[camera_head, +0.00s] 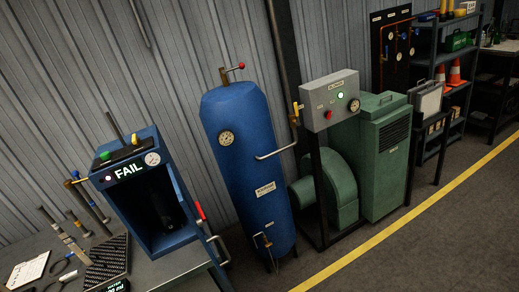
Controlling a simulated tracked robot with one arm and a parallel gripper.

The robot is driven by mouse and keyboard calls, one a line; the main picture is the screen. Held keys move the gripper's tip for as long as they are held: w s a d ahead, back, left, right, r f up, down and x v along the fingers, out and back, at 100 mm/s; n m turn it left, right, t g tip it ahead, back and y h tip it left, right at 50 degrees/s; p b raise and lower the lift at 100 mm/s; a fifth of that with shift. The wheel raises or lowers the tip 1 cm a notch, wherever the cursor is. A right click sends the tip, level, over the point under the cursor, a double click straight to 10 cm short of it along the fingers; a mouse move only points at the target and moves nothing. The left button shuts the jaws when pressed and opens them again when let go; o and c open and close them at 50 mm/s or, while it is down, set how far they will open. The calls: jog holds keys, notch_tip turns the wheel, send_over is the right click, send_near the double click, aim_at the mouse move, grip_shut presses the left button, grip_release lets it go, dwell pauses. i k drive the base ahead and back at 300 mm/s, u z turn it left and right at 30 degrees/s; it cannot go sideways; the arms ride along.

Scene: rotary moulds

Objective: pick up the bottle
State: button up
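No bottle shows clearly. A dark upright shape (163,213) is inside the blue test box (146,246) at the lower left, too dim to tell whether it is a bottle. The box has an open front, a dial on top and a lit "FAIL" sign. Small upright dark shapes (491,36) at the far right edge may be bottles, but they are too small to tell. My gripper is not in this view.
The box stands on a grey bench (165,268) with several hand tools and a clipboard (28,271). A blue tank (245,150), a green machine (382,160) and shelves (432,100) line the corrugated wall. The floor (440,235) beyond the yellow line is clear.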

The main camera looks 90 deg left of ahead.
aim_at(157, 200)
jog(key=i, duration=2.7)
jog(key=u, duration=2.1)
jog(key=i, duration=0.1)
jog(key=u, duration=2.45)
jog(key=i, duration=1)
jog(key=z, duration=0.05)
